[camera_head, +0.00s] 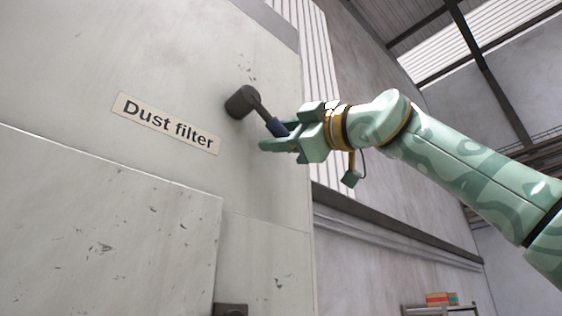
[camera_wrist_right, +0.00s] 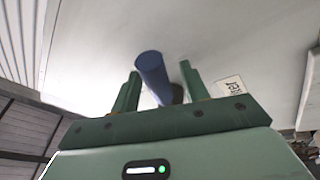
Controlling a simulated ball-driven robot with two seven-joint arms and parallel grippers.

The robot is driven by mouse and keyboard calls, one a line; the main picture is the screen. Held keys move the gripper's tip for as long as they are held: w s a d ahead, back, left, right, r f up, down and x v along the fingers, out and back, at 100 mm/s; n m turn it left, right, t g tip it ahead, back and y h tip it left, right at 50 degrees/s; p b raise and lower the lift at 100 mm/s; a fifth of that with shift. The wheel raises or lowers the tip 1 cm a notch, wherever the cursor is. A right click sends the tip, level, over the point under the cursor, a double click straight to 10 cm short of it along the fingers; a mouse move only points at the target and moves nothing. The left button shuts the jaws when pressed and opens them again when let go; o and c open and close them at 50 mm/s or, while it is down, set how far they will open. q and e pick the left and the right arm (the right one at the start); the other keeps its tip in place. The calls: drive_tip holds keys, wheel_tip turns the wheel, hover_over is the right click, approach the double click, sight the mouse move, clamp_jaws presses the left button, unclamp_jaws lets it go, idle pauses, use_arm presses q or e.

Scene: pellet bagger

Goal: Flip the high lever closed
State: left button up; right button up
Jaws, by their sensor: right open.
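The lever has a dark round hub (camera_head: 242,101) on the pale machine wall, right of and above the "Dust filter" label (camera_head: 165,123). In the right wrist view the blue handle (camera_wrist_right: 152,73) stands between the two green fingers (camera_wrist_right: 158,84), with a gap visible on each side. Part of the handle is hidden by the fingers in the head view. My left gripper is not in view.
The pale machine panel (camera_head: 90,210) fills the left side, with a raised lower section. A dark fitting (camera_head: 230,309) sits at the bottom edge. A shelf with red boxes (camera_head: 440,299) stands far off at lower right. Open room lies right of the machine edge.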

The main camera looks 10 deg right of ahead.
drive_tip(key=b+v, duration=0.8)
drive_tip(key=v, duration=0.8)
